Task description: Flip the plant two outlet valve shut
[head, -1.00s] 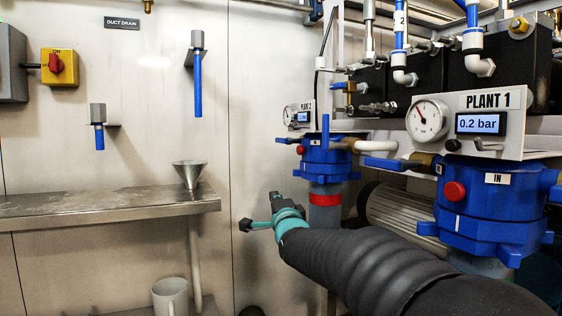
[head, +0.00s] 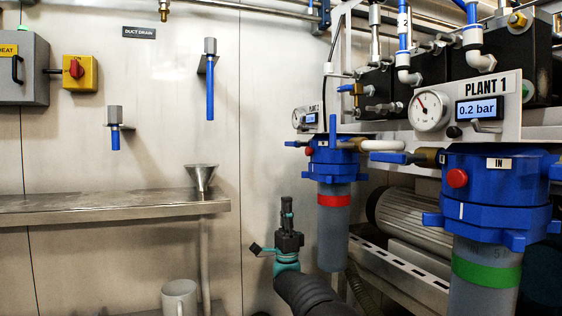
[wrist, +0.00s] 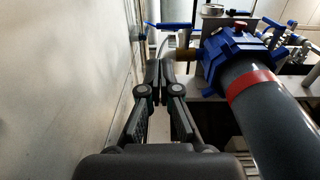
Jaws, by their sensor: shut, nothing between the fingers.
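The plant two filter unit has a blue head (head: 333,157) and a grey bowl with a red band (head: 334,200), right of centre in the head view. A blue lever (head: 333,130) stands upright at its head and another blue lever (head: 296,143) lies level on its left side. I cannot tell which is the outlet valve. In the wrist view, a blue lever (wrist: 168,26) lies level beyond the fingers, left of the blue head (wrist: 232,55). My gripper (head: 286,203) is shut and empty, pointing up, lower left of the levers. Its fingertips (wrist: 160,70) show no contact with them.
The plant 1 unit (head: 490,195) with its gauge stands at the right. A metal shelf (head: 110,208) with a funnel (head: 201,180) runs along the left wall. The wall (wrist: 60,80) is close to my gripper's left.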

